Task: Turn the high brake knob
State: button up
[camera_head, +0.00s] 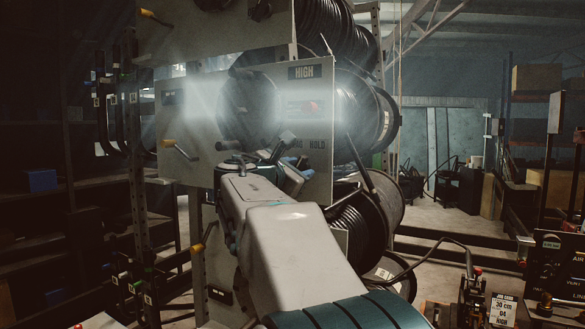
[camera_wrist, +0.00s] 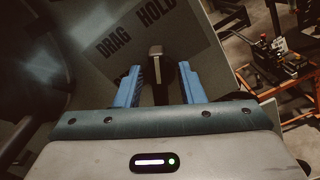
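The high brake knob (camera_wrist: 156,70), a dark lever with a pale metal end, stands out from a grey panel lettered DRAG and HOLD in the wrist view. In the head view, what looks like the same knob (camera_head: 284,141) shows just above my gripper, below the HIGH sign (camera_head: 304,72). My gripper (camera_wrist: 160,76) is open, with one blue finger on each side of the knob. A gap shows on both sides, so neither finger appears to touch it. In the head view my arm hides the knob's base and most of my gripper (camera_head: 291,180).
Hose reels (camera_head: 362,115) stand behind and right of the grey panel (camera_head: 240,130). A yellow-handled crank (camera_head: 178,148) sticks out at left. Floor shows at right.

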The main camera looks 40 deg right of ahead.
jog(key=c, duration=0.6)
jog(key=shift+n, duration=0.3)
jog(key=n+p, duration=0.2)
jog(key=shift+r+n+p, duration=0.1)
jog(key=shift+n+p, duration=0.2)
jog(key=shift+p, duration=0.05)
jog(key=n+p, duration=0.3)
jog(key=shift+n, duration=0.3)
jog(key=n+p, duration=0.3)
jog(key=shift+n, duration=0.4)
jog(key=shift+n+p, duration=0.45)
jog(key=shift+n, duration=0.05)
jog(key=shift+f+n, duration=0.25)
jog(key=shift+n, duration=0.05)
